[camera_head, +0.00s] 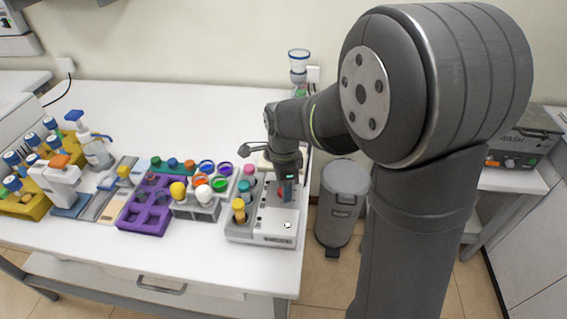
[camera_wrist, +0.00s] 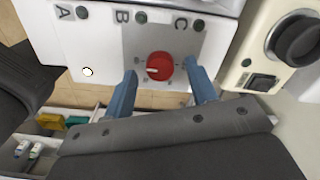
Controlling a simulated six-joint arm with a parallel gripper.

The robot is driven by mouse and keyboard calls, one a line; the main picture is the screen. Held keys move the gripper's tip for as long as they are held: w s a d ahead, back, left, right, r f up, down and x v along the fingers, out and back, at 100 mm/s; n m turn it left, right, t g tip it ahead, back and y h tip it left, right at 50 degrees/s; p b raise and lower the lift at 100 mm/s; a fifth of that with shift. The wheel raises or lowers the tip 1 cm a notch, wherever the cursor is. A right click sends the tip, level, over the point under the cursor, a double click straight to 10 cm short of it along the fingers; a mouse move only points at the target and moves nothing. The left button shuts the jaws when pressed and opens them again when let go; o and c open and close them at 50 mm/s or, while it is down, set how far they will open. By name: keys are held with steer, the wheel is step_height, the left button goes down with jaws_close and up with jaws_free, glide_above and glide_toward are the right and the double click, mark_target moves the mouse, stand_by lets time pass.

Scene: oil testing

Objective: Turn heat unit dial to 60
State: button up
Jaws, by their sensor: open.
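The white heat unit (camera_head: 268,229) stands near the right end of the table in the head view. In the wrist view its white top (camera_wrist: 85,35) carries the letters A, B and C and a grey panel. A round red dial (camera_wrist: 160,66) sits on that panel, with a pale pointer mark towards the left. The scale around it is too small to read. My gripper (camera_wrist: 161,72) is open, with one blue finger on each side of the dial and visible gaps between. In the head view my gripper (camera_head: 287,188) points down over the unit and mostly hides the dial.
A yellow-capped bottle (camera_head: 239,211) stands in the unit's left side. A purple rack (camera_head: 133,219) and coloured caps lie further left. A cream device with a black knob (camera_wrist: 299,42) is close by in the wrist view. A grey bin (camera_head: 335,225) stands right of the table.

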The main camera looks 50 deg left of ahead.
step_height(320, 180, up, 17)
steer(key=shift+f, duration=0.15)
steer(key=shift+f, duration=0.1)
stand_by(0.6)
step_height(320, 180, down, 17)
steer(key=shift+f, duration=0.15)
stand_by(0.5)
